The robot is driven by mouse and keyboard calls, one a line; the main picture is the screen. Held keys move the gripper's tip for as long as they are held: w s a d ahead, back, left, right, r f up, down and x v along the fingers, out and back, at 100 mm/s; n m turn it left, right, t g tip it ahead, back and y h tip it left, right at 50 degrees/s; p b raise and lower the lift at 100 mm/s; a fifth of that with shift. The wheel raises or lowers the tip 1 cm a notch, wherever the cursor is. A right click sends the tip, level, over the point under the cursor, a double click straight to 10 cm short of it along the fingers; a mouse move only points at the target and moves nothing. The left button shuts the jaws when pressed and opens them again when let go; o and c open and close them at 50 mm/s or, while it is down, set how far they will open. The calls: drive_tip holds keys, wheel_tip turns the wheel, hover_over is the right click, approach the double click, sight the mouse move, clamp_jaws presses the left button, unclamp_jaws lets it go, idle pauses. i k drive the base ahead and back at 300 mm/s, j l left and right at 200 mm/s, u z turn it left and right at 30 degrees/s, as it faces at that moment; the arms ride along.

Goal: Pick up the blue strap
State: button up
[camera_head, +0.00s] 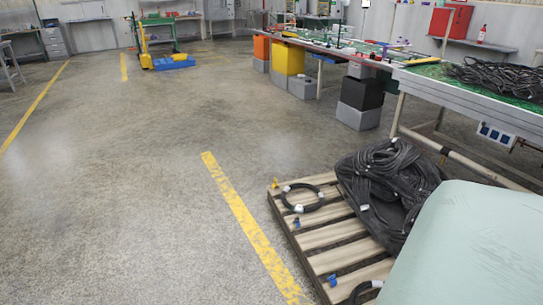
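A small bright blue piece (333,281), which looks like the blue strap, lies near the left edge of the wooden pallet (325,236), towards its near end. It is too small to make out its shape. A darker blue bit (297,223) sits farther up the same edge. My gripper is not in view, so its state and its distance from the strap do not show. A large pale green surface at the lower right hides part of the pallet.
A black hose ring (302,208) and a large black hose bundle (385,180) lie on the pallet, with a small yellow piece (275,183) at its far corner. A workbench (470,92) with more hoses stands behind. The floor (130,190) to the left is clear.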

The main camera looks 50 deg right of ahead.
sight(296, 221)
drive_tip(key=i+z, duration=0.4)
drive_tip(key=i, duration=0.25)
drive_tip(key=i+j+z, duration=0.1)
drive_tip(key=i+z, duration=0.3)
drive_tip(key=i, duration=0.2)
drive_tip(key=i+z, duration=0.5)
drive_tip(key=i+j+z, duration=0.1)
drive_tip(key=i+z, duration=0.4)
drive_tip(key=i+l+z, duration=0.2)
drive_tip(key=i, duration=0.3)
drive_tip(key=i+z, duration=0.25)
drive_tip(key=i, duration=0.25)
